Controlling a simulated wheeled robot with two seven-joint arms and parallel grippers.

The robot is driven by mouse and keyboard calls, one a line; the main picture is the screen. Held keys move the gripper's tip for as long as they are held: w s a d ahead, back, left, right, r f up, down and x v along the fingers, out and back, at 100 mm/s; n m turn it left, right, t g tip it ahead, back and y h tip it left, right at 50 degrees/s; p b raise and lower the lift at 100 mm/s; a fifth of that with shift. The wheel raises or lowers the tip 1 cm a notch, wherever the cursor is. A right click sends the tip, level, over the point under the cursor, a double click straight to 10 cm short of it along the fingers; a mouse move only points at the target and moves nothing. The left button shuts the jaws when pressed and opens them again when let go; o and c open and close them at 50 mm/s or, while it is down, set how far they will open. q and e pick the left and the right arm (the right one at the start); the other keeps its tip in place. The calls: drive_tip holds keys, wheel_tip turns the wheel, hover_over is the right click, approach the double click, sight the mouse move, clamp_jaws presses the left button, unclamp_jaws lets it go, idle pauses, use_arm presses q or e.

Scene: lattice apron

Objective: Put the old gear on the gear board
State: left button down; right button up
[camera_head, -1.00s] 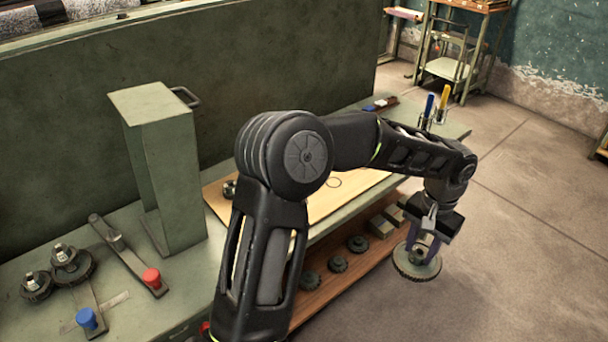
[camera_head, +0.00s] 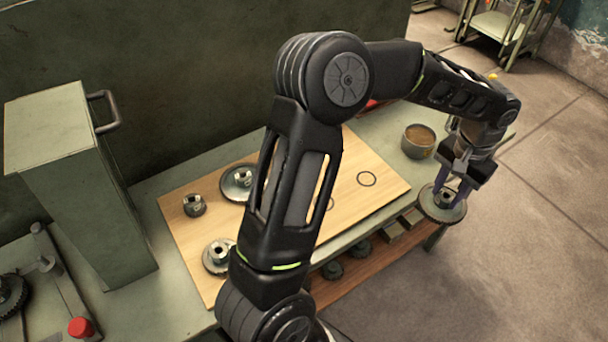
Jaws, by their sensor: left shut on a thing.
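My left gripper (camera_head: 450,190) points down at the right end of the bench and is shut on the old gear (camera_head: 442,208), a dark toothed disc with a hub. It holds the gear near the bench's front right corner, right of the gear board. The gear board (camera_head: 386,193) is a light wooden panel with drawn circles on its right part. Several gears stand on its left part, among them a small one (camera_head: 194,205), a larger one (camera_head: 237,182) and one near the front edge (camera_head: 217,256). My left arm hides the board's middle. My right gripper is not in view.
A bowl (camera_head: 418,141) with brown contents stands behind the held gear. A tall green box with a handle (camera_head: 80,180) stands left of the board. A lower wooden shelf (camera_head: 372,262) holds more gears and blocks. Open floor lies to the right.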

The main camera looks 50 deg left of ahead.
use_arm(q)
drive_tip(key=shift+d+r, duration=0.1)
drive_tip(key=shift+r, duration=0.1)
drive_tip(key=shift+a, duration=0.3)
drive_tip(key=s+a+r+b, duration=0.1)
drive_tip(key=s+a+r, duration=0.2)
drive_tip(key=a, duration=0.5)
drive_tip(key=s+a+r+m+b, duration=0.1)
drive_tip(key=s+a+r+b, duration=0.1)
drive_tip(key=a, duration=0.7)
wheel_tip(320, 180, up, 2)
drive_tip(key=shift+s+a+r, duration=0.1)
drive_tip(key=shift+s+a, duration=0.15)
drive_tip(key=shift+s, duration=0.3)
drive_tip(key=shift+f, duration=3.15)
